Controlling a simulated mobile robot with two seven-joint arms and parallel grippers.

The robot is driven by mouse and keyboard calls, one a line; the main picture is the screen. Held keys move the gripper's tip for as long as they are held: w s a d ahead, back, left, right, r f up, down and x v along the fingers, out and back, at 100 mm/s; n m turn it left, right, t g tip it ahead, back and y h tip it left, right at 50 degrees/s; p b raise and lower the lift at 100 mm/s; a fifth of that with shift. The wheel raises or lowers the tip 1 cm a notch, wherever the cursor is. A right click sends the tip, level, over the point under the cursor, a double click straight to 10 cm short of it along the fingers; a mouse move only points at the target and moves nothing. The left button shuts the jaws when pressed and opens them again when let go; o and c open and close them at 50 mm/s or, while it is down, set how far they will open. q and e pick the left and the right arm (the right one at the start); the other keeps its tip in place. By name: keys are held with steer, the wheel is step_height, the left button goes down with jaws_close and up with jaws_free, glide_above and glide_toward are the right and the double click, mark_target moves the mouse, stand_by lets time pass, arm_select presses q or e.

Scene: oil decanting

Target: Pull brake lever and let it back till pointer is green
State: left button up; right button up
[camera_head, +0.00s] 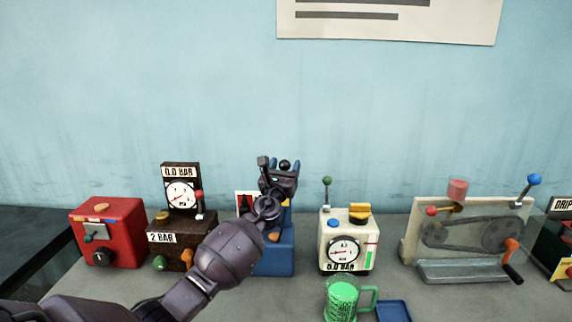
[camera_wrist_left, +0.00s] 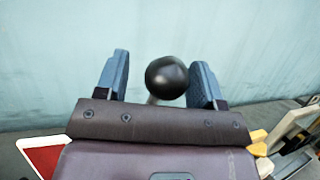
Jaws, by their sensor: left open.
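My left gripper (camera_head: 282,167) is open above the blue machine (camera_head: 272,258). A lever with a black ball knob (camera_head: 285,164) stands up there. In the left wrist view the knob (camera_wrist_left: 166,77) is between the two blue fingers, closer to the right one, with a gap on the left. A short piece of its pale shaft shows below. A white plate with a red patch (camera_head: 245,199) and a dark pointer shape is partly visible beside my arm. My arm hides most of the machine's face, so I cannot read the pointer's colour zone. My right gripper is not in view.
A red box (camera_head: 121,218) and a brown gauge unit (camera_head: 170,225) stand left. A cream gauge box (camera_head: 336,262) stands right, with a green mug (camera_head: 342,296) and blue tray (camera_head: 394,310) in front. A belt machine (camera_head: 410,245) is farther right.

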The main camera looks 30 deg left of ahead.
arm_select(q)
steer(key=v, duration=0.9)
steer(key=shift+s, duration=0.25)
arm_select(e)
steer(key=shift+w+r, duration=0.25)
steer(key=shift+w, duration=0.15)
arm_select(q)
steer(key=shift+d+f, duration=0.1)
